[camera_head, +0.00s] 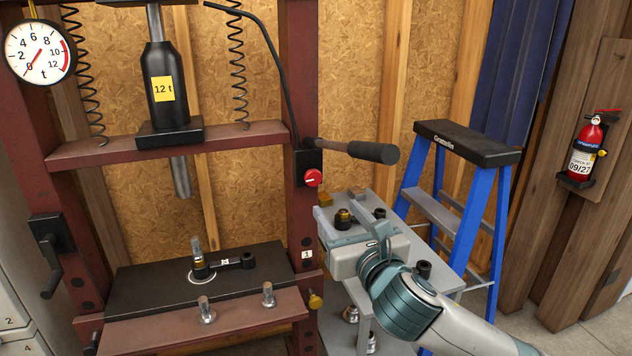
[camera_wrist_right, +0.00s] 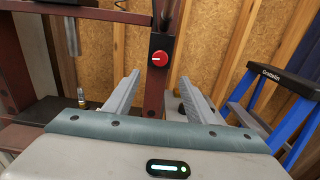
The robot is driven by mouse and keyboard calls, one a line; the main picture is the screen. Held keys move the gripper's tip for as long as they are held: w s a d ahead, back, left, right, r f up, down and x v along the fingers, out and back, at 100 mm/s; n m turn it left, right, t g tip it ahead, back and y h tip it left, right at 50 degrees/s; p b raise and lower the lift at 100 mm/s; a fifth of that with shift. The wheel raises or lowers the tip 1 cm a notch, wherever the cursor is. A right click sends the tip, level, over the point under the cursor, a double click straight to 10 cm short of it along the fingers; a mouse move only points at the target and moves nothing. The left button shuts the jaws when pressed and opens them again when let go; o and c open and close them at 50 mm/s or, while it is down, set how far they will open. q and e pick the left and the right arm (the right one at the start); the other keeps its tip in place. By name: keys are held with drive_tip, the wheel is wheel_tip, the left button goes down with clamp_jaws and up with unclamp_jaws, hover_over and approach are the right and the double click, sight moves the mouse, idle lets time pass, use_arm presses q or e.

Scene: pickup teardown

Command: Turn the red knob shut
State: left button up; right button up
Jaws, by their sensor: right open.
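The red knob (camera_head: 313,178) sits on a small black valve box on the right upright of the press, below a lever with a black grip. A short pale mark on the knob's face lies roughly level. In the right wrist view the knob (camera_wrist_right: 159,58) shows just beyond and above the gap between my fingers. My right gripper (camera_wrist_right: 159,77) is open and empty, its two grey fingers spread and apart from the knob. In the head view my right gripper (camera_head: 345,226) is below and right of the knob. My left gripper is in neither view.
The pump lever (camera_head: 360,150) sticks out to the right above the knob. A grey cart (camera_head: 440,281) with small parts stands under my right arm. A blue stepladder (camera_head: 411,178) stands at the right. The press bed (camera_head: 150,286) holds pins and a link.

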sight(314, 180)
drive_tip(key=p+x, duration=0.2)
drive_tip(key=x, duration=1)
drive_tip(key=shift+w+a, duration=0.1)
drive_tip(key=shift+w, duration=0.2)
drive_tip(key=shift+x, duration=0.85)
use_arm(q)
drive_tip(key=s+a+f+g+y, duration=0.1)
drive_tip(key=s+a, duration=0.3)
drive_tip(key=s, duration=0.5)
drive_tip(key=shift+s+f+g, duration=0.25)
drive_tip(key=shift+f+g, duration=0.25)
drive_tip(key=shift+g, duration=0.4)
use_arm(e)
drive_tip(key=shift+w+f, duration=0.1)
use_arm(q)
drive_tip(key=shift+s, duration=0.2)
use_arm(e)
drive_tip(key=c, duration=1)
